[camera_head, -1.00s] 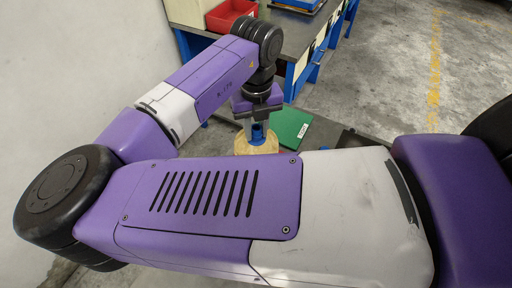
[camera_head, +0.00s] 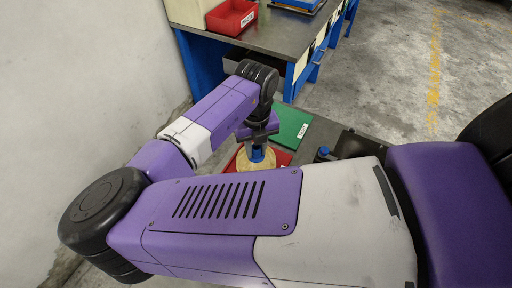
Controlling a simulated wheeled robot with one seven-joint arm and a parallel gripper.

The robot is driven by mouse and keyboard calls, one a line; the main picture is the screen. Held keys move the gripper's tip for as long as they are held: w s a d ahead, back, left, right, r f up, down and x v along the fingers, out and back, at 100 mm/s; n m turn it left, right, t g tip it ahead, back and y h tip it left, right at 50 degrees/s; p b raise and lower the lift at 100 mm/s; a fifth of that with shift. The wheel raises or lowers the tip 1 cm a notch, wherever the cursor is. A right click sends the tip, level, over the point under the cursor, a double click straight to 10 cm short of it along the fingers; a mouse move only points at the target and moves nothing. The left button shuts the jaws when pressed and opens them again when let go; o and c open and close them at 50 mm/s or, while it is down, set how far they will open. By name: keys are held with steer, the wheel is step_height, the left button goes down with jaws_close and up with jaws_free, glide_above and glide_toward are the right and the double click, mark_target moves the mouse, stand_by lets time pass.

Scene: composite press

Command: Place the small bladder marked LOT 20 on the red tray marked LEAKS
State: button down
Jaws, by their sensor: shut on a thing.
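My gripper (camera_head: 258,141) points down and is shut on the blue neck of a small tan bladder (camera_head: 257,161). The bladder's LOT mark cannot be read. A red tray (camera_head: 283,156) shows around and behind the bladder; my arm hides its front part. The bladder appears over this tray, but I cannot tell whether it touches it. No LEAKS mark can be read on the tray.
A green tray (camera_head: 292,126) with a white label lies behind the red tray. A dark object with a blue cap (camera_head: 323,152) stands to the right. A red bin (camera_head: 232,17) sits on the workbench (camera_head: 280,32) behind. A wall bounds the left.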

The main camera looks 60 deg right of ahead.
steer(key=shift+f, duration=0.15)
steer(key=c, duration=1.1)
jaws_free()
steer(key=shift+c, duration=0.2)
